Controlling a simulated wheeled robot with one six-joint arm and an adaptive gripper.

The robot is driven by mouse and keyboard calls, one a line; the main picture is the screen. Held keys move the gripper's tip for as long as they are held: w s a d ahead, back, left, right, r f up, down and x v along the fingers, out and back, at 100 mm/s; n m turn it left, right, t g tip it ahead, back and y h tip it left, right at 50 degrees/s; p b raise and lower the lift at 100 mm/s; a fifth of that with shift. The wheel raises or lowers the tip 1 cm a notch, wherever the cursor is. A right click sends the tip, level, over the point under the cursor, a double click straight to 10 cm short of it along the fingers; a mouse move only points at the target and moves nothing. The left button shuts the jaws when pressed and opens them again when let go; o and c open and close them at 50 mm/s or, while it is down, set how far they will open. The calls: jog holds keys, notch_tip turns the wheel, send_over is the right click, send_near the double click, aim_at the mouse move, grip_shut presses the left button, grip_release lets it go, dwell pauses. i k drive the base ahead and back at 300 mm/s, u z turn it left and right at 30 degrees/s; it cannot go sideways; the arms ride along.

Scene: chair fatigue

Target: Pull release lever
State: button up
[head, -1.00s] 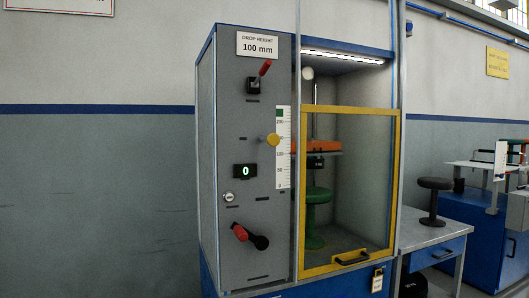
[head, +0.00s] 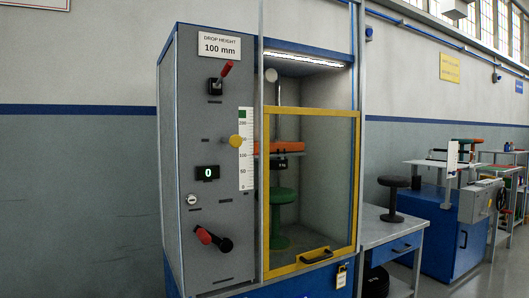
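A grey and blue drop-test cabinet has a control panel (head: 208,262) on its left side. A red-tipped toggle lever (head: 226,70) sits near the panel top, tilted up to the right. A red and black handle (head: 206,237) sits low on the panel, its red end to the upper left. The small labels are unreadable, so I cannot tell which one is the release lever. A display (head: 207,173) reads 0, and a sign (head: 219,45) reads drop height 100 mm. My gripper is not in view.
A yellow-framed door (head: 357,180) covers the chamber and looks shut. A yellow knob (head: 236,141) is beside the scale. A side table (head: 375,229) with a black stool (head: 393,198) stands at right.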

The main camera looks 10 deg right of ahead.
aim_at(226, 68)
jog(key=u, duration=0.55)
jog(key=k, duration=0.65)
jog(key=u, duration=1.2)
jog(key=i, duration=1.3)
jog(key=z, duration=0.7)
jog(key=i, duration=0.35)
jog(key=z, duration=0.45)
